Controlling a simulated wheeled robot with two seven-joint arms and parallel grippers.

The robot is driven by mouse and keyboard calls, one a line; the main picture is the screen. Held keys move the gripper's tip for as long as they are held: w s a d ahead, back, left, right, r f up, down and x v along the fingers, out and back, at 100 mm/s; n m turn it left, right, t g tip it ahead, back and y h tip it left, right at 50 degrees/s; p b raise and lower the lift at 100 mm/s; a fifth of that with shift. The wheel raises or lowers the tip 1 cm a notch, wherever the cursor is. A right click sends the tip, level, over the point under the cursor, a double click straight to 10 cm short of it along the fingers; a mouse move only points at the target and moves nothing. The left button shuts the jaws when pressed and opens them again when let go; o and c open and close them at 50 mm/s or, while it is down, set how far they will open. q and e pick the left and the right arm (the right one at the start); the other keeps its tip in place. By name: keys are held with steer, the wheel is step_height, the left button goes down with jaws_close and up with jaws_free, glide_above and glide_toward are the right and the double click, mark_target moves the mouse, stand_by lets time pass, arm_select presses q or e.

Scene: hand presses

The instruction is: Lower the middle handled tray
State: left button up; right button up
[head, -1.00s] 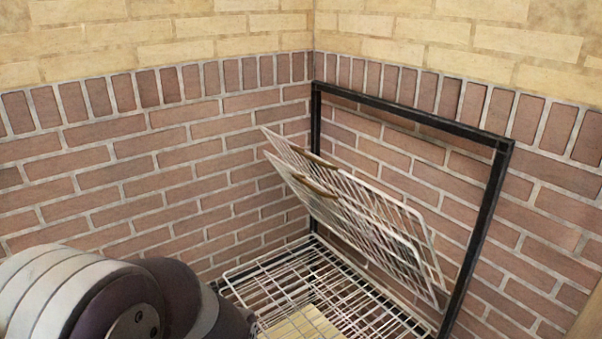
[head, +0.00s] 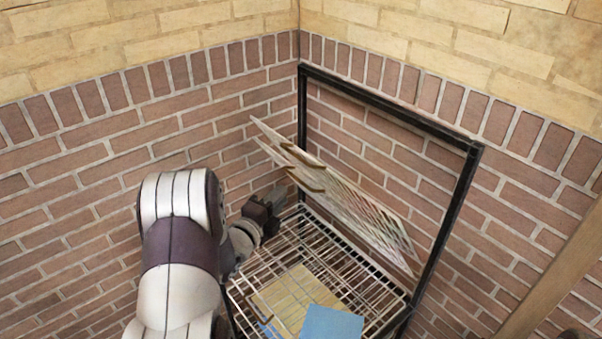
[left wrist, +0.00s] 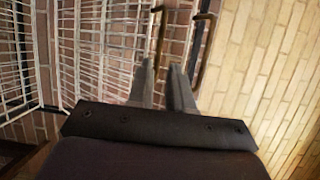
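Two white wire trays are tilted up against the wall, one close in front of the other. The front one, the middle tray (head: 350,208), has a brown handle (head: 303,182) on its upper left edge. The rear tray (head: 268,130) has a similar handle (head: 301,157). My left gripper (head: 279,196) is just below and left of the front handle, apart from it in the head view. In the left wrist view its fingers (left wrist: 163,66) show a narrow gap with nothing clearly held; two brown handles (left wrist: 203,50) lie beyond the tips. My right gripper is out of view.
A flat wire rack (head: 285,245) lies below the tilted trays, with a tan board (head: 295,295) and a blue panel (head: 330,322) under or near it. A black frame (head: 455,200) stands against the brick wall. A wooden post (head: 555,265) rises at the right.

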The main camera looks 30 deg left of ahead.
mark_target(297, 178)
arm_select(q)
steer(key=w+p, duration=0.2)
steer(key=w, duration=0.5)
steer(key=shift+w, duration=0.4)
steer(key=shift+w+f+p, duration=0.15)
steer(key=shift+w+p, duration=0.3)
steer(key=shift+w, duration=0.2)
steer(key=shift+w, duration=0.1)
steer(key=shift+c, duration=0.3)
steer(key=shift+f, duration=0.1)
jaws_close()
